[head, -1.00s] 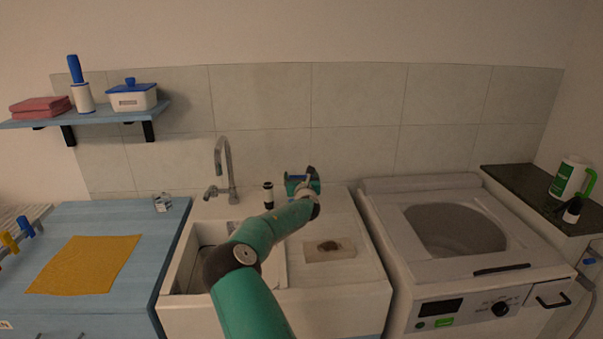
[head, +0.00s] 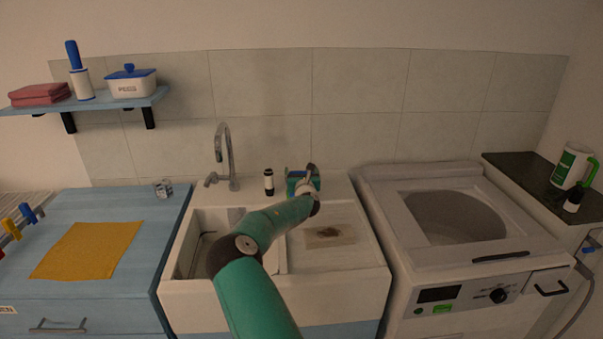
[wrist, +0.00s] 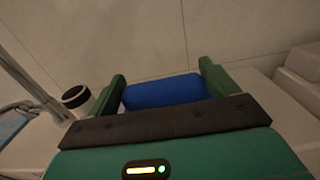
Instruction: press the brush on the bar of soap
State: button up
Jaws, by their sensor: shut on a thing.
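My gripper (head: 302,180) is at the back of the sink's right-hand side, beside a small dark bottle with a white band. In the wrist view, its two green fingers (wrist: 163,72) stand on either side of a blue block (wrist: 165,91), which appears to be the brush, and are shut on it. The brush's underside is hidden. I cannot make out the bar of soap in either view; my gripper hides the spot behind and below it, so I cannot tell whether the brush touches anything.
The small bottle (head: 269,183) stands just left of my gripper, with the tap (head: 226,160) beyond it. The washing machine (head: 400,255) is to the right, a blue counter (head: 130,285) to the left.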

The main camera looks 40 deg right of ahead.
aim_at(301, 171)
jog(key=shift+f, duration=0.55)
dwell(1.0)
jog(key=shift+r, duration=3.55)
